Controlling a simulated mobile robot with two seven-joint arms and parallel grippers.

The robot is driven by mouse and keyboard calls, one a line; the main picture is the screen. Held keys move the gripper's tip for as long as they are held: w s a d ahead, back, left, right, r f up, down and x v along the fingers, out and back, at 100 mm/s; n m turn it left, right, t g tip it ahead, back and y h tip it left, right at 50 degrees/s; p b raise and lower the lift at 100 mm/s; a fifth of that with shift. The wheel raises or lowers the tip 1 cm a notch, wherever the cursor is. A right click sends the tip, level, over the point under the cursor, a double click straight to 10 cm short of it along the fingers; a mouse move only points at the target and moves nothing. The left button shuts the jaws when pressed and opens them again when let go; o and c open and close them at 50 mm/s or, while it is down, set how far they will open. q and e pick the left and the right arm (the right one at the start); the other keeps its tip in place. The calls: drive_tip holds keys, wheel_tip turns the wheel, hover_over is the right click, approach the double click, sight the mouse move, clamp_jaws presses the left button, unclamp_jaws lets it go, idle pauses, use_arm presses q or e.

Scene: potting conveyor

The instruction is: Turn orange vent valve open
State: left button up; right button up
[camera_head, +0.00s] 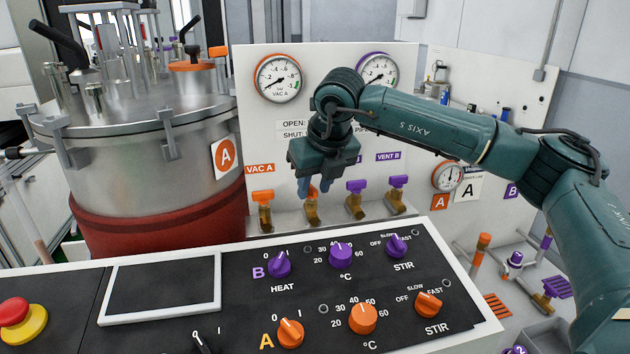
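The orange vent valve (312,210) is the second from the left in a row of brass valves with coloured handles. Its label is hidden behind my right gripper. My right gripper (315,187) reaches down from above, with its blue fingertips on either side of the orange handle. The fingers stand apart with orange showing between them. I cannot tell whether they press on the handle, and most of the handle is covered. My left gripper is not in view.
An orange valve under the VAC A label (262,203) stands left, and two purple-handled valves (356,193) stand right. Gauges (278,78) hang above. A control panel (235,300) with knobs lies in front. A steel vessel (150,150) stands at left.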

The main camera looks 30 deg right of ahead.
drive_tip(key=shift+c, duration=0.3)
drive_tip(key=c, duration=0.3)
clamp_jaws()
drive_tip(key=shift+f, duration=0.1)
